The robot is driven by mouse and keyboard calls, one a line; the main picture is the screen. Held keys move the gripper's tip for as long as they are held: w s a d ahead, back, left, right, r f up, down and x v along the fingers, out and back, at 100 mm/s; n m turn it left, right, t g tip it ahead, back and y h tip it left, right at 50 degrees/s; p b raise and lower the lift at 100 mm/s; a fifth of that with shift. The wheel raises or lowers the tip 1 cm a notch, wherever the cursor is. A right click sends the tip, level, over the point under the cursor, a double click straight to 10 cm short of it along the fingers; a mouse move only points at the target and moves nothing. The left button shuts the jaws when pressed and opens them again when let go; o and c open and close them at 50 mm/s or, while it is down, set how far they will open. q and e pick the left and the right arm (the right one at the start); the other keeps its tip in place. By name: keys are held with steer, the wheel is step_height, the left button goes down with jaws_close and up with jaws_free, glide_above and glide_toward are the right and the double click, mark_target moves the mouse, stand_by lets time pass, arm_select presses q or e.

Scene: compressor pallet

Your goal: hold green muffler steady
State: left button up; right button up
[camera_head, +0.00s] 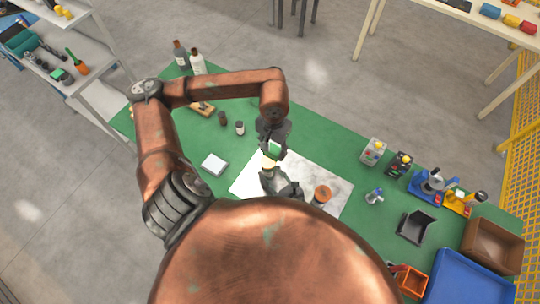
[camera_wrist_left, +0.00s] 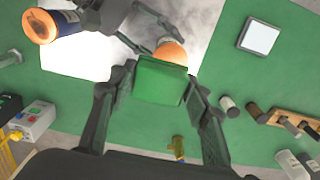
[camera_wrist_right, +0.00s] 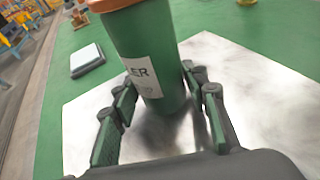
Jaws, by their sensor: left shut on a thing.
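The green muffler (camera_head: 275,147) is a green cylinder with an orange end. My left gripper (camera_head: 270,138) is shut on it above the white sheet. In the left wrist view its green body (camera_wrist_left: 160,82) sits between the left fingers, with a round orange part (camera_wrist_left: 171,52) just beyond. My right gripper (camera_head: 282,186) is close below it. In the right wrist view the labelled green body (camera_wrist_right: 165,95) shows between and beyond the parted right fingers (camera_wrist_right: 162,105). I cannot tell whether they touch it.
The white sheet (camera_head: 245,186) lies on the green table (camera_head: 330,140). An orange-topped cylinder (camera_head: 322,193) stands on its right part. A white square pad (camera_head: 214,164) lies left. Bottles (camera_head: 197,62) stand at the back left; a blue bin (camera_head: 470,278) and brown box (camera_head: 493,246) are right.

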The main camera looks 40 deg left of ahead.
steer(key=o, duration=0.4)
steer(key=shift+o, duration=0.2)
steer(key=v, duration=1)
steer(key=shift+s+d+r, duration=0.1)
steer(key=shift+s+d, duration=0.05)
steer(key=shift+d, duration=0.15)
steer(key=shift+s+d+r, duration=0.2)
steer(key=shift+d+r, duration=0.05)
steer(key=shift+d, duration=0.35)
steer(key=shift+r, duration=0.1)
